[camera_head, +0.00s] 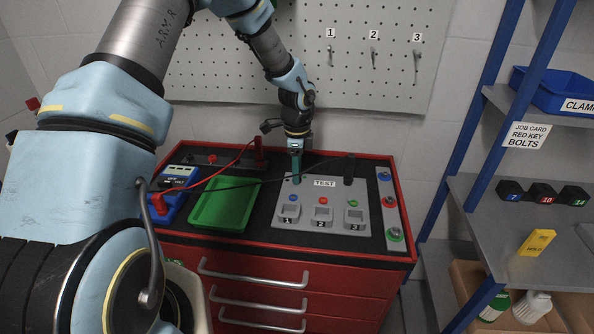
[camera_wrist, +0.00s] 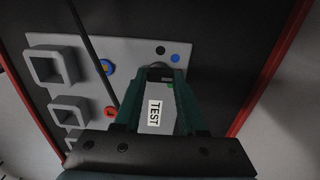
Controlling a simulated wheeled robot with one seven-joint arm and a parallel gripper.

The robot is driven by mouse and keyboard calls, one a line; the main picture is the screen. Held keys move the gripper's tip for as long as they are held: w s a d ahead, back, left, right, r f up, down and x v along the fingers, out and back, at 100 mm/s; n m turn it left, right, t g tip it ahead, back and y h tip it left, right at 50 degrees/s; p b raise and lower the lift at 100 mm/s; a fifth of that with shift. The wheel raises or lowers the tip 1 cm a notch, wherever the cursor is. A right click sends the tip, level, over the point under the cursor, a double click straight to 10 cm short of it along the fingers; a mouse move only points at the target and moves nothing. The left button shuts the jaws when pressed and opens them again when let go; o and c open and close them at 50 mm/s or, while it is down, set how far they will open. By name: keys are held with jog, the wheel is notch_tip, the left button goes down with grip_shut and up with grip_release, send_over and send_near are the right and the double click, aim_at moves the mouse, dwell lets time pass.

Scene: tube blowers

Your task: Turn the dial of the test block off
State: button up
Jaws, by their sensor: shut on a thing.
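The test block (camera_head: 335,225) is a grey panel on top of the red cabinet, with a TEST label and numbered sockets 1, 2 and 3. Blue, red and green round spots sit above the sockets. The block also fills the middle of the wrist view (camera_wrist: 88,52). My gripper (camera_head: 296,180) points down at the block's back left corner. In the wrist view its green fingers (camera_wrist: 163,74) are closed around a dark dial (camera_wrist: 160,73), which is mostly hidden between the fingertips. The dial's setting cannot be read. Small black and blue dots lie beside it.
A green tray (camera_head: 222,206) and a blue meter (camera_head: 168,205) with a red lead stand left of the block. A black cable crosses near my gripper to a black plug (camera_head: 348,170). A strip with round fittings (camera_head: 388,208) lies right. The pegboard (camera_head: 375,70) rises behind.

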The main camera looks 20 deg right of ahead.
grip_shut()
jog(key=shift+n, duration=0.3)
jog(key=n+b, duration=0.2)
jog(key=shift+f+n, duration=0.1)
jog(key=shift+n, duration=0.2)
jog(key=n+b, duration=0.1)
jog(key=n, duration=0.2)
jog(key=shift+n, duration=0.3)
jog(key=n+b, duration=0.2)
jog(key=n, duration=0.3)
jog(key=n+b, duration=0.1)
jog(key=n, duration=0.5)
jog(key=shift+a+b, duration=0.1)
jog(key=shift+b, duration=0.2)
